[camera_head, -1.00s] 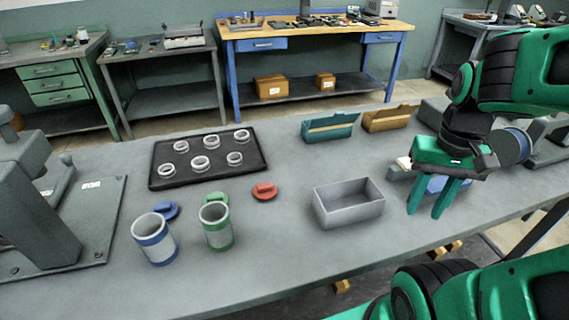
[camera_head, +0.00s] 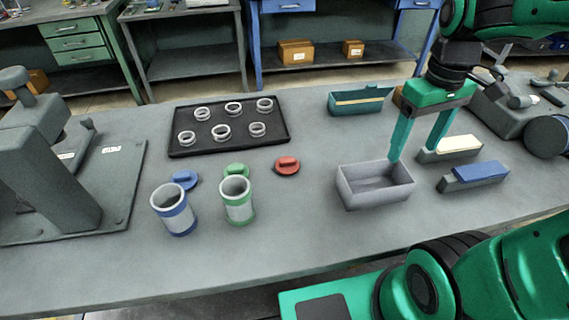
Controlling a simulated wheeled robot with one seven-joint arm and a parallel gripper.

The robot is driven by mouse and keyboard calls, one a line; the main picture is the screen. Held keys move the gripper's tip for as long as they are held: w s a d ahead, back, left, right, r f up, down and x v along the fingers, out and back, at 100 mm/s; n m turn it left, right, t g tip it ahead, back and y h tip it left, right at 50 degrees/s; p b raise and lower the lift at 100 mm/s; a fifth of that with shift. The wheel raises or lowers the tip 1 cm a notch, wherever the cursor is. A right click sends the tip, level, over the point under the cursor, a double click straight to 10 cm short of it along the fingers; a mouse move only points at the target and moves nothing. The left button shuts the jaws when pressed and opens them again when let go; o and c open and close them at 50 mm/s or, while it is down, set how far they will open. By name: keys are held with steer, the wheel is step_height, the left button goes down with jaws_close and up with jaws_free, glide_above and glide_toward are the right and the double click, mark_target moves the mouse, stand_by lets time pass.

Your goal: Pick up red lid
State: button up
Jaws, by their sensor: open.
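The red lid (camera_head: 287,166) lies flat on the grey table, its raised grip upward. It is between the green lid (camera_head: 236,171) and the grey bin (camera_head: 374,188). My gripper (camera_head: 412,158) points down with its two fingers apart and nothing between them. It is to the right of the red lid, over or just behind the grey bin. The lid is fully visible and apart from my gripper.
A black tray (camera_head: 188,150) with several metal rings lies behind the lids. A blue-banded cup (camera_head: 174,210) and green-banded cup (camera_head: 238,201) stand in front, by a blue lid (camera_head: 185,180). A teal bin (camera_head: 357,104) and two blocks lie right. Table around the red lid is clear.

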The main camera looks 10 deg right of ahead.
steer(key=w+a+n, duration=0.7)
steer(key=a, duration=0.2)
steer(key=n, duration=0.9)
glide_above(287, 160)
step_height(287, 160, down, 4)
steer(key=shift+s+d+f, duration=0.1)
steer(key=shift+d, duration=0.05)
steer(key=shift+f, duration=3.2)
steer(key=shift+c, duration=0.3)
steer(key=c, duration=1.1)
